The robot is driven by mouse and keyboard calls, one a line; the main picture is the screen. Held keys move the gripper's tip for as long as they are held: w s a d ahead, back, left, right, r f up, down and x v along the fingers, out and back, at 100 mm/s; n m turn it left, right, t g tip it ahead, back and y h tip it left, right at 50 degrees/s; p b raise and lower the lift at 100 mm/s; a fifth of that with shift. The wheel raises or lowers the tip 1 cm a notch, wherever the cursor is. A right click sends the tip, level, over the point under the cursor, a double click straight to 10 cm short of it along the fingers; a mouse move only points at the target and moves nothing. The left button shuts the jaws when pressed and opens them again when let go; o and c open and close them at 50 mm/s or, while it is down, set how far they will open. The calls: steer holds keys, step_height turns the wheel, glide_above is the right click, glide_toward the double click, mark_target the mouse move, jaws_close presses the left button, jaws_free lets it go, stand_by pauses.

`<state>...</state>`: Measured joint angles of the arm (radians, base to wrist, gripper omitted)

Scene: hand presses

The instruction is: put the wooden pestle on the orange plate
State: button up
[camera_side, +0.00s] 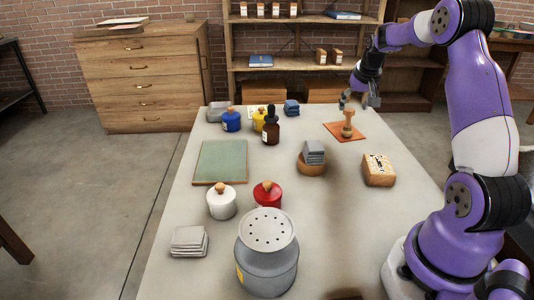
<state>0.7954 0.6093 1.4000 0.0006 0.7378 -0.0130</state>
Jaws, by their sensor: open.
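The wooden pestle (347,123) stands upright on the flat orange plate (360,132) at the far right part of the table. My gripper (359,104) is above it, close to the pestle's top. Its fingers are open and seem to hold nothing. I cannot tell whether a finger touches the pestle.
A wooden bowl with grey blocks (312,158) and a wooden block with dark marks (378,169) stand nearer. A dark dropper bottle (271,127), blue jar (231,120), yellow jar (259,119), green board (220,162), white jar (221,202), red jar (267,194) and grey canister (267,255) fill the left and front.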

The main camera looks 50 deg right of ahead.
steer(key=s+a+r+n+t+y, duration=0.1)
steer(key=a+r+n, duration=0.1)
steer(key=a+r, duration=0.5)
steer(key=s+a+r+n, duration=0.15)
steer(key=a+r, duration=0.25)
steer(key=a, duration=0.8)
steer(key=s+a+f+n+t+y, duration=0.1)
steer(key=s+a+f+n+y, duration=0.1)
steer(key=s+a+n, duration=0.3)
steer(key=s+a+f, duration=0.1)
steer(key=s+a, duration=0.3)
steer(key=a, duration=0.5)
steer(key=shift+s, duration=0.35)
